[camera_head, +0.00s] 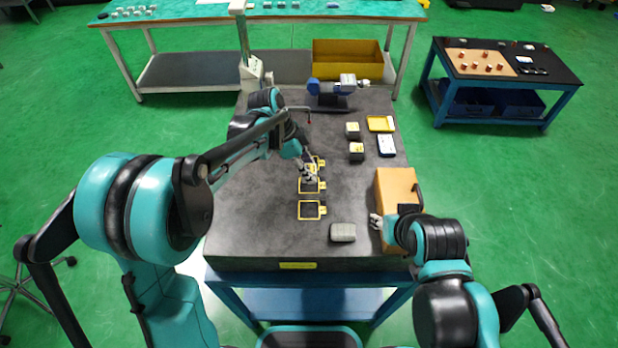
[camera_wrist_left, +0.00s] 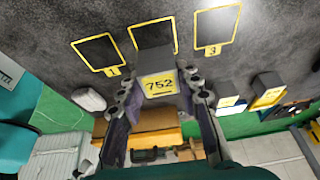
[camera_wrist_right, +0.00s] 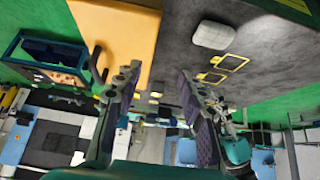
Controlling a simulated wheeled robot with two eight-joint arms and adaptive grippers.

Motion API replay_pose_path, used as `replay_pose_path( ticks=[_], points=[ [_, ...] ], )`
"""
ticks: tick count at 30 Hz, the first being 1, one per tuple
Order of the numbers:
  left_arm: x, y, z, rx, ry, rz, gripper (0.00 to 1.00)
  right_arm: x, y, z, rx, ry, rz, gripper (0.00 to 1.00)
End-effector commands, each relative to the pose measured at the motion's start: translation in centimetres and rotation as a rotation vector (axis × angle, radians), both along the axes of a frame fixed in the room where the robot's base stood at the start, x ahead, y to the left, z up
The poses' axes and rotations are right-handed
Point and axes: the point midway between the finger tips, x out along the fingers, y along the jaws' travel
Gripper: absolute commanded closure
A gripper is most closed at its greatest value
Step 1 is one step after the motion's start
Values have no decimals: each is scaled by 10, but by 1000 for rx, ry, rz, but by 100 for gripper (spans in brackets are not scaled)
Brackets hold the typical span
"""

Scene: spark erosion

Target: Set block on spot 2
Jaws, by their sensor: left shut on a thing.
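A dark block (camera_wrist_left: 156,64) with a yellow label reading 752 is between the fingertips of my left gripper (camera_wrist_left: 158,88). In the left wrist view it overlaps the lower part of the middle spot, spot 2 (camera_wrist_left: 151,33). Whether the block touches the table there I cannot tell. Spot 1 (camera_wrist_left: 98,52) and spot 3 (camera_wrist_left: 216,27) are empty yellow-framed squares to either side. In the head view my left gripper (camera_head: 309,174) is over the middle spot and mostly hides the block. My right gripper (camera_wrist_right: 160,95) is open and empty, near the brown box.
A brown box (camera_head: 396,190) is at the table's right edge, a grey rounded item (camera_head: 342,232) near the front. A blue vise-like device (camera_head: 336,87) stands at the back. The table's left side is clear.

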Motion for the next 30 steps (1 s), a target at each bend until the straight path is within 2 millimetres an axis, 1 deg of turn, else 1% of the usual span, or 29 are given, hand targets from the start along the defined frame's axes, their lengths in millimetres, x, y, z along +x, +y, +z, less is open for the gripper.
replay_pose_path(
  ticks=[7, 9, 15, 19, 20, 21, 22, 30],
  points=[
    [0, 0, -36, 0, 0, 0, 100, 0, 0, -13, 0, 0, 0, 60],
    [0, 0, -39, 0, 0, 0, 100, 0, 0, -13, 0, 0, 0, 60],
    [0, 0, -37, 0, 0, 0, 100, 0, 0, -12, 0, 0, 0, 60],
    [0, 0, -42, 0, 0, 0, 100, 0, 0, -16, 0, 0, 0, 60],
    [0, 0, -41, 0, 0, 0, 61, 0, 0, -15, 0, 0, 0, 60],
    [0, 0, -41, 0, 0, 0, 50, 0, 0, -15, 0, 0, 0, 60],
    [0, 0, -41, 0, 0, 1, 45, 0, 0, -15, 0, 0, 0, 60],
    [0, 0, -40, 0, 0, 1, 45, 0, 0, -14, 0, 0, 0, 60]
  ],
)
